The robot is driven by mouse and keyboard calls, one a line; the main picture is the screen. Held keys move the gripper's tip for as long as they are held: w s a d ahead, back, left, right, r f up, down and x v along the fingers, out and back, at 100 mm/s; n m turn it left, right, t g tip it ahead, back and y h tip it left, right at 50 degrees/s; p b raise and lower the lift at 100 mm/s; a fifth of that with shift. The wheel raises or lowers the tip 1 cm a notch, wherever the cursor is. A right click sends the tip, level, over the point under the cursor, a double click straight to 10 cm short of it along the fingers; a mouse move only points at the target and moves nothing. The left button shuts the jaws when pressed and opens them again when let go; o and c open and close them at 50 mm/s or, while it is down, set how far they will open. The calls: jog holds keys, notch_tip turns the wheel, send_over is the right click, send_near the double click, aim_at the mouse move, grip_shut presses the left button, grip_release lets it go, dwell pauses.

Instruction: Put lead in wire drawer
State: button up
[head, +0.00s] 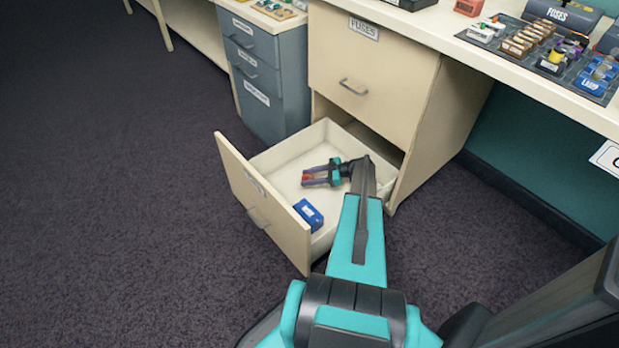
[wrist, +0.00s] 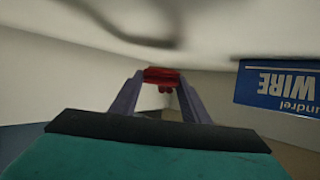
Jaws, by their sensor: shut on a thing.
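The lower drawer (head: 280,222) of the cream desk is pulled open. The label on its front is too small to read, but a blue box (head: 309,213) inside it is marked WIRE in the wrist view (wrist: 280,87). My gripper (head: 312,176) is inside the drawer, over its floor, behind the blue box. Its fingers are shut on the red lead (wrist: 161,76), which shows between the fingertips. The lead is mostly hidden by the fingers in the head view. I cannot tell whether it touches the drawer floor.
The FUSES drawer (head: 365,65) above is shut. A grey-blue drawer unit (head: 262,85) stands at the left. The tabletop at the right bears a dark mat (head: 553,62) with several small parts. The carpet (head: 120,200) in front is clear.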

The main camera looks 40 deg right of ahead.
aim_at(312, 176)
jog(key=shift+f+b, duration=0.6)
jog(key=shift+b, duration=0.2)
jog(key=o, duration=1)
jog(key=shift+o, duration=0.2)
jog(key=shift+r+p, duration=0.25)
jog(key=shift+p, duration=0.1)
jog(key=shift+r+p, duration=0.4)
jog(key=shift+p, duration=0.05)
jog(key=shift+s+d+r, duration=0.15)
jog(key=shift+r, duration=0.05)
jog(key=shift+p+v, duration=0.6)
jog(key=shift+v, duration=2.9)
